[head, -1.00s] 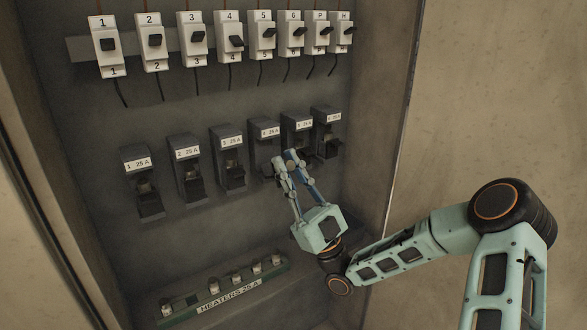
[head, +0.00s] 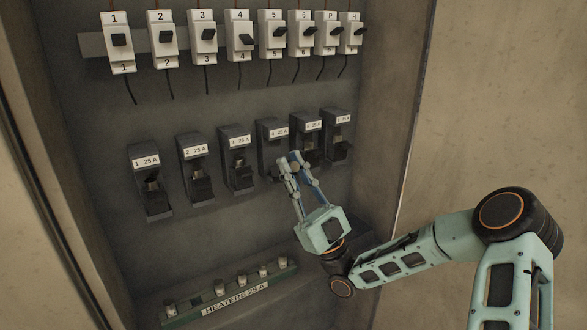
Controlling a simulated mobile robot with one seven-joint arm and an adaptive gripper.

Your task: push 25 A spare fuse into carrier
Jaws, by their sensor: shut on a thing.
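Six dark fuse carriers with white 25 A labels run in a row across the panel. The fourth carrier (head: 271,135) is behind and just above my gripper (head: 292,160); its lower part is partly hidden by the fingers. My gripper is raised in front of the panel with its fingertips close together. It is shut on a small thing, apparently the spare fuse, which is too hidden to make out. Below, a green rack (head: 290,273) marked HEATERS 25 A holds several spare fuses (head: 219,287), with a gap near its left end.
The first carrier (head: 149,180), second carrier (head: 195,168) and third carrier (head: 237,156) show dark lower parts sticking out. A row of white breakers (head: 203,32) is above. The cabinet's right side wall (head: 385,130) is close to my arm.

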